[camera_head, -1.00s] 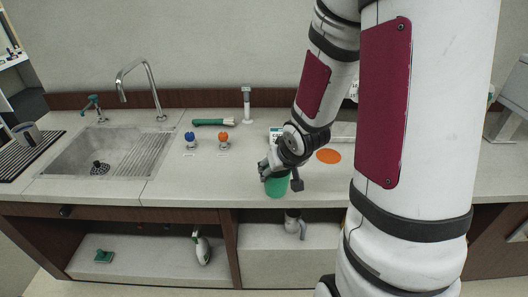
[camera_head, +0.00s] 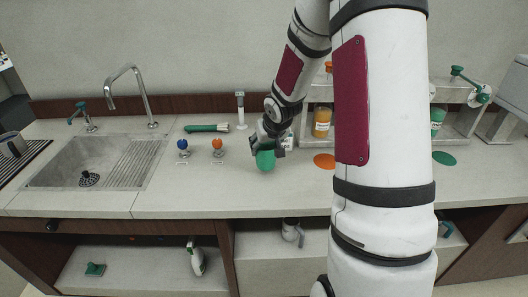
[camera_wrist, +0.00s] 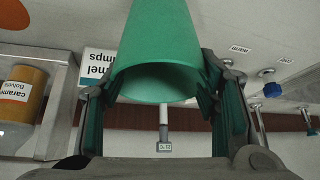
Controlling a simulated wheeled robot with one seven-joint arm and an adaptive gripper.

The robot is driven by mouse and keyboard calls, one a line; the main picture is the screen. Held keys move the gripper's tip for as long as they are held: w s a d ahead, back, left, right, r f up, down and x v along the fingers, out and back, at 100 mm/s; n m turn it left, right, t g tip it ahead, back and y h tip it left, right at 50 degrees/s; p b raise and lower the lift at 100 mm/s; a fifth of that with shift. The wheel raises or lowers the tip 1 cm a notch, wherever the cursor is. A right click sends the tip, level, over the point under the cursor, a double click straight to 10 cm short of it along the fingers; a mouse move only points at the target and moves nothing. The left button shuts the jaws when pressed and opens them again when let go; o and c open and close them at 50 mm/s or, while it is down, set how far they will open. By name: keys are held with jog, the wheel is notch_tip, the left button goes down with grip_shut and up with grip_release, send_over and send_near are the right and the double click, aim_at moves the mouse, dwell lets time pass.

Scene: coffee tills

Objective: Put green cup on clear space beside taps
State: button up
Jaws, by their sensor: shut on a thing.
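The green cup (camera_head: 265,160) is in my gripper (camera_head: 268,142), over the counter to the right of the taps. In the wrist view the cup (camera_wrist: 165,40) sits between both fingers, which press its sides, and its open end shows. I cannot tell whether its base touches the counter. The blue tap (camera_head: 183,145) and the orange tap (camera_head: 217,145) stand left of the cup, with small labels in front. Bare counter (camera_head: 215,185) lies in front of the taps and between them and the cup.
A sink (camera_head: 75,165) with a tall faucet (camera_head: 130,88) is at left. A green-handled brush (camera_head: 207,128) lies behind the taps. An orange disc (camera_head: 324,161) lies right of the cup. A syrup rack with an orange bottle (camera_head: 322,122) stands behind, partly hidden by my arm.

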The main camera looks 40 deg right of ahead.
jog(key=shift+w+d, duration=0.15)
jog(key=shift+w, duration=0.4)
jog(key=f, duration=0.3)
jog(key=shift+w+f+b, duration=0.1)
jog(key=shift+w+b, duration=0.2)
jog(key=shift+s+d+f, duration=0.1)
jog(key=shift+f, duration=0.1)
jog(key=shift+f, duration=0.1)
jog(key=o, duration=1)
